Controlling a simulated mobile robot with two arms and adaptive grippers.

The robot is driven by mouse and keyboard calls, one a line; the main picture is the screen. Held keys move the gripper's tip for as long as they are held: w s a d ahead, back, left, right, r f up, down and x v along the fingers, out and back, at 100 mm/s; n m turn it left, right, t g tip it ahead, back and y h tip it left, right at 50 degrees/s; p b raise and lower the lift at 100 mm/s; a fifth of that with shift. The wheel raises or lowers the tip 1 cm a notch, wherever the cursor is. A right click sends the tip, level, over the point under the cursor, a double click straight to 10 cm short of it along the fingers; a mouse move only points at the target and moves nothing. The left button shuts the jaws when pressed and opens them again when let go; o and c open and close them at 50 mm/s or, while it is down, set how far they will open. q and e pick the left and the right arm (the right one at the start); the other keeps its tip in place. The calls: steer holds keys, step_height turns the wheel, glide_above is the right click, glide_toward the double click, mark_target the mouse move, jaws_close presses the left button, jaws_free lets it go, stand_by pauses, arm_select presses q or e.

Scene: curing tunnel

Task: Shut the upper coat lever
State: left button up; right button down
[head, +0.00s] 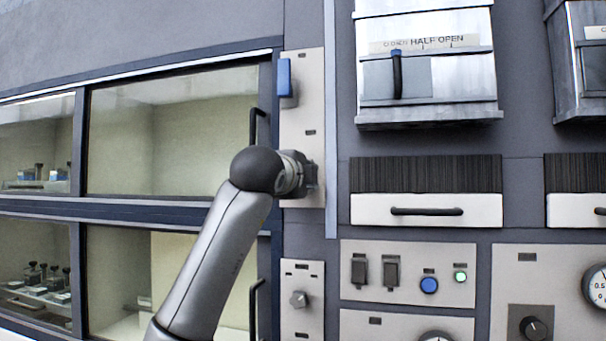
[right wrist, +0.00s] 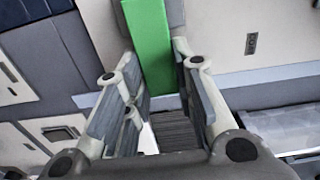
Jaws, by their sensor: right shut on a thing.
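A beige lever panel (head: 316,110) stands upright right of the glazed cabinet. A blue lever (head: 285,78) sits near its top left edge. My right gripper (head: 311,180) is at the lower part of this panel, below the blue lever and apart from it. In the right wrist view, a green lever (right wrist: 148,40) runs between the fingers of my right gripper (right wrist: 152,72), which are shut on it. The green lever is hidden behind the gripper in the head view. The panel labels are too small to read. My left gripper is not in view.
A metal hopper (head: 428,110) with a black handle (head: 397,75) and a "HALF OPEN" mark hangs at upper right. Below it are a dark brush strip (head: 426,174) and a white drawer (head: 365,209). A black cabinet door handle (head: 254,124) stands out left of the panel.

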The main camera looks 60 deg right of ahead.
steer(key=shift+f+m, duration=0.2)
steer(key=shift+m, duration=0.1)
steer(key=c, duration=1.2)
jaws_free()
steer(key=shift+r, duration=0.1)
steer(key=v, duration=1.2)
